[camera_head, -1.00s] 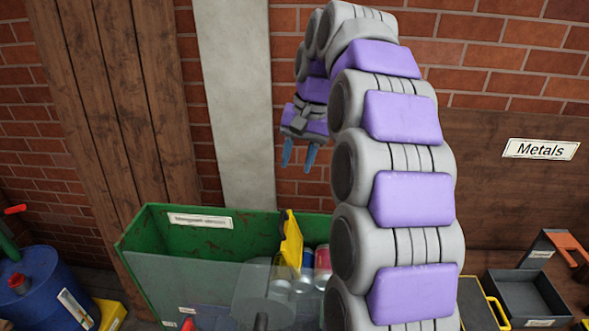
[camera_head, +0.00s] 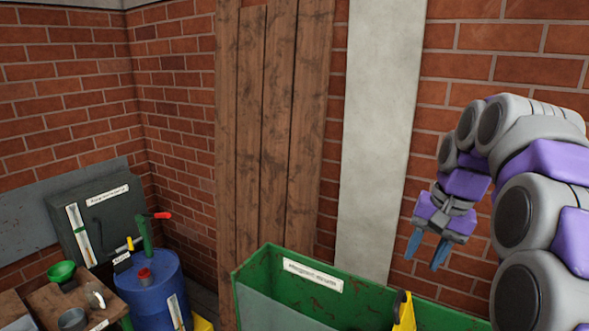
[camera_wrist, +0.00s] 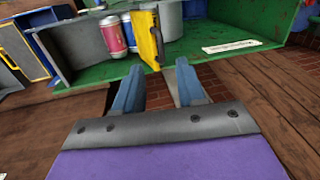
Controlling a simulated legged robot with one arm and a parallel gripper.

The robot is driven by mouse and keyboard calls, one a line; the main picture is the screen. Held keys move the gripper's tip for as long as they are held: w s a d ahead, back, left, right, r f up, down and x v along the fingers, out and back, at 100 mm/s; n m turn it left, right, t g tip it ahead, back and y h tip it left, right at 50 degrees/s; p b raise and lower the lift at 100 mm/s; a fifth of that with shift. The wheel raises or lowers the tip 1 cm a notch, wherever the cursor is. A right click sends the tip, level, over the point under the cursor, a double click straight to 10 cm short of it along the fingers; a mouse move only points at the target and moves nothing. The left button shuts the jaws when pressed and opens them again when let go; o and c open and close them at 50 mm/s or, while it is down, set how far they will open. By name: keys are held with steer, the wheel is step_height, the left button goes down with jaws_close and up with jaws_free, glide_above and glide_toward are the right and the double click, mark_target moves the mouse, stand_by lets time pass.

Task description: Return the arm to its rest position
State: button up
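My gripper (camera_head: 426,255) hangs at the end of my raised, curled purple and grey arm, at the right of the head view. Its two blue fingers point down and stand apart with nothing between them. In the wrist view the fingers (camera_wrist: 160,88) are also spread and empty. The gripper is above and apart from the green bin (camera_head: 262,283), in front of the brick wall.
A blue barrel (camera_head: 150,285) stands left, near a wooden table (camera_head: 50,300) and a dark cabinet (camera_head: 95,220). Wood planks (camera_head: 268,140) line the wall.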

steer(key=s+a+f+n+g+b, duration=0.25)
steer(key=s+a+f+b, duration=0.6)
steer(key=s+f, duration=0.6)
steer(key=s+a+f+n+h+b, duration=0.1)
steer(key=s+a+f+n+b, duration=0.1)
steer(key=s+f, duration=0.5)
steer(key=s+a+f+n+h+b, duration=0.1)
steer(key=s+f+b, duration=0.3)
steer(key=s+f, duration=0.4)
step_height(320, 180, down, 5)
steer(key=shift+a+n, duration=0.35)
steer(key=shift+a, duration=0.45)
